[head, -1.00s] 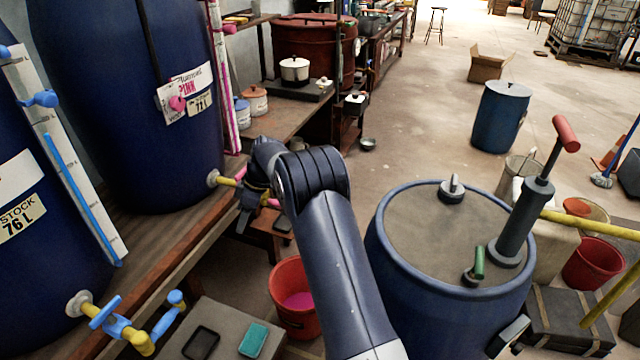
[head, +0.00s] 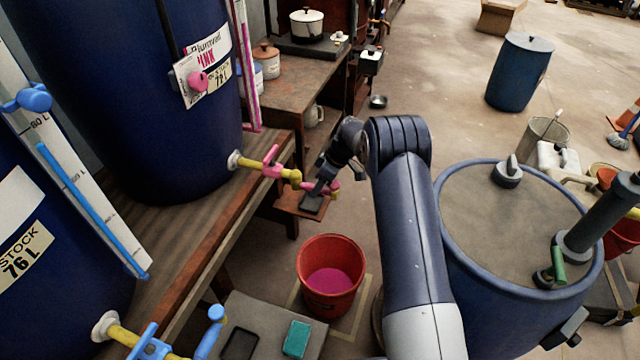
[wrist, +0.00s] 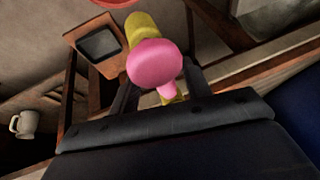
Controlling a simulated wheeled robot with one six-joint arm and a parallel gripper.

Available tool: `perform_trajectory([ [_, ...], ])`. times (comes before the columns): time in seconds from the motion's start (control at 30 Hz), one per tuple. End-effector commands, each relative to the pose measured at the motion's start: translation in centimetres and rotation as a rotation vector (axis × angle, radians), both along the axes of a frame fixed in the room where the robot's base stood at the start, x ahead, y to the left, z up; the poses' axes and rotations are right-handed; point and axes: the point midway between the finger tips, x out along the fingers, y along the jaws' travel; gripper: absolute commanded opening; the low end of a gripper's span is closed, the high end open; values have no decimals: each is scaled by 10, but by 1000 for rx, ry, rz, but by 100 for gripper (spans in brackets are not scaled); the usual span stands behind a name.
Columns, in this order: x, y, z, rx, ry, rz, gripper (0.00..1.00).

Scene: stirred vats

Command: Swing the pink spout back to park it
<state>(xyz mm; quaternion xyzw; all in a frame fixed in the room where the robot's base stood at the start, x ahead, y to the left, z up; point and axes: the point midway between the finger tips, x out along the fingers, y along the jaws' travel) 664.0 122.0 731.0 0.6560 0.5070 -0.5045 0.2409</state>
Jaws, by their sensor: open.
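The pink spout (head: 326,188) hangs at the end of a yellow pipe (head: 250,164) from the big blue vat (head: 190,130), past a pink valve handle (head: 272,160). My gripper (head: 322,183) is at the spout's outer end and partly overlaps it. In the wrist view a rounded pink part (wrist: 158,66) with a yellow fitting (wrist: 143,28) lies between the open fingers of my gripper (wrist: 160,88). I cannot tell whether the fingers touch it. A red bucket (head: 330,252) with pink liquid stands on the floor below, slightly in front of the spout.
A second vat's yellow pipe with a blue handle (head: 150,340) is at the lower left. A blue drum (head: 462,250) with a pump stands right of my arm. A grey surface with a teal sponge (head: 297,338) is in front.

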Motion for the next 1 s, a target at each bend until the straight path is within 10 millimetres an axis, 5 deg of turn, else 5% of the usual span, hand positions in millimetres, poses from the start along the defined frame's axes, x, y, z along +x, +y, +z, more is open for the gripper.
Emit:
perform_trajectory([
  [0.2,0,0,0,0,0,1,44],
  [0.73,0,0,1,0,0,1,1],
  [1.0,0,0,1,0,0,1,0],
])
